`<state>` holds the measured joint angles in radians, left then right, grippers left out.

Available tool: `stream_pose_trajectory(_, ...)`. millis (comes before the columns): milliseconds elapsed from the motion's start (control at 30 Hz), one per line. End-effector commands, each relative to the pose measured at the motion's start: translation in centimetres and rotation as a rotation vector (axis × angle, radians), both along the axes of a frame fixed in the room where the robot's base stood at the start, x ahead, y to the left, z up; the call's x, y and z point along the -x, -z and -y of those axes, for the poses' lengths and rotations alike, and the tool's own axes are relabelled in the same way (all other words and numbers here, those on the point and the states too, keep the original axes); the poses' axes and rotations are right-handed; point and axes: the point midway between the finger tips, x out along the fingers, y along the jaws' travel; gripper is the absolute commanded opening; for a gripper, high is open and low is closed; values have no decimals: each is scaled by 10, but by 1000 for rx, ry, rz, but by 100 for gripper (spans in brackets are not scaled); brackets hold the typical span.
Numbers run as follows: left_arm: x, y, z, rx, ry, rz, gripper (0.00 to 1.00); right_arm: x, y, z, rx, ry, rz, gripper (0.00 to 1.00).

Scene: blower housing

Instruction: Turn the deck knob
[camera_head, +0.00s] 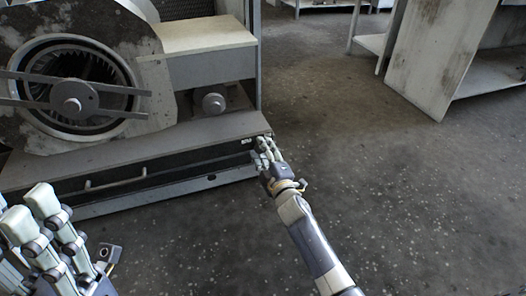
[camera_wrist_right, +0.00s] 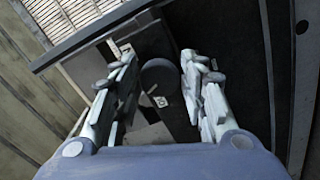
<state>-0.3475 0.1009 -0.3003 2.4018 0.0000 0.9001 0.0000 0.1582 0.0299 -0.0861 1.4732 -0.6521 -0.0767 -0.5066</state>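A dark round knob (camera_wrist_right: 160,77) shows in the right wrist view, between the two finger groups of my right gripper (camera_wrist_right: 158,85). A gap shows on each side, so the gripper is open around or just in front of it; depth is hard to tell. In the head view my right gripper (camera_head: 268,155) is at the right front corner of the housing's deck (camera_head: 190,133), and its fingers hide the knob there. My left gripper (camera_head: 70,235) is at the lower left, fingers apart and empty, away from the deck.
The blower housing (camera_head: 130,60) with its round fan opening (camera_head: 72,85) stands on the deck. A round boss (camera_head: 213,103) sits behind the deck's front edge. A bar handle (camera_head: 115,182) is on the front below. Shelving (camera_head: 440,55) stands at the right; the floor between is clear.

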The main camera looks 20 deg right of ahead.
Motion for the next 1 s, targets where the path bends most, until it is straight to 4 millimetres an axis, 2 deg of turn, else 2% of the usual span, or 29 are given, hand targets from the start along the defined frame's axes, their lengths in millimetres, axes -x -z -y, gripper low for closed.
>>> stream_pose_trajectory(333,-1,1,0,1,-1,-2,40,0,0,0,1,-1,1,54)
stream_pose_trajectory(467,-1,1,0,1,-2,-5,40,6,0,0,1,0,0,54)
stream_pose_trajectory(567,-1,1,0,0,-1,-4,40,17,1,1,1,0,-1,54)
stream_pose_trajectory(1000,-1,1,0,1,0,-4,40,97,0,3,1,0,-1,54)
